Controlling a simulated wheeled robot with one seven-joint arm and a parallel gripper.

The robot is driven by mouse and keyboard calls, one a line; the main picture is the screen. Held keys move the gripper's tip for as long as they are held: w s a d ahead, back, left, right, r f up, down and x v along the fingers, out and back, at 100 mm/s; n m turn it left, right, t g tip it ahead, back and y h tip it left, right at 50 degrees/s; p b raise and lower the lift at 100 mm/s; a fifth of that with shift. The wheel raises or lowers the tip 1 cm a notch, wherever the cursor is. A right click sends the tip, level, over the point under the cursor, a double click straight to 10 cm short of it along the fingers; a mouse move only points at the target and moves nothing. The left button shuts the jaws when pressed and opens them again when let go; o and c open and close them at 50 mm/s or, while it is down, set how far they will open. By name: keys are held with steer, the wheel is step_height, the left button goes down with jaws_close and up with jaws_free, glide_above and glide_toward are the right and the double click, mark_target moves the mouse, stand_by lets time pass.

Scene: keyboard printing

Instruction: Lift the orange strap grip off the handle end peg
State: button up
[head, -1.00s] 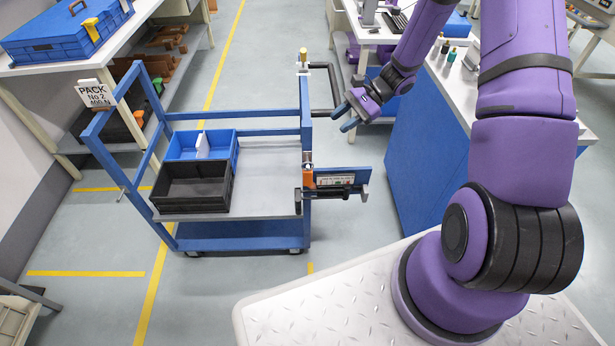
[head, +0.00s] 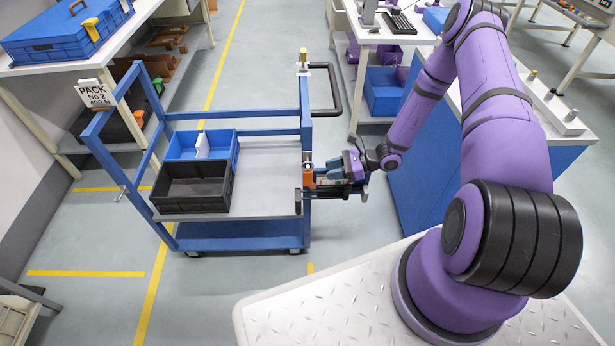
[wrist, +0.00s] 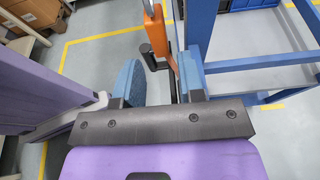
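An orange piece (head: 308,177), which looks like the strap grip, is at the right-hand post of the blue cart, beside a small bracket. It also shows as an upright orange strip (wrist: 156,28) in the wrist view, with dark parts beside it. My gripper (head: 328,181) is at the right side of this orange piece, in front of the bracket. In the wrist view its two blue fingers are apart, and the orange strip rises between and beyond their tips (wrist: 160,68). I cannot tell whether a finger touches it. The peg under it cannot be made out.
The blue cart (head: 240,243) carries a black bin (head: 193,188) and a blue bin (head: 180,146). A black handle (head: 337,90) sticks out from its post, above my gripper. A blue cabinet (head: 425,190) stands close on the right. The floor in front of the cart is clear.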

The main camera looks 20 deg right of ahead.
mark_target(307, 175)
steer(key=x, duration=0.8)
steer(key=shift+s+a+r, duration=0.1)
steer(key=shift+a, duration=0.2)
jaws_close()
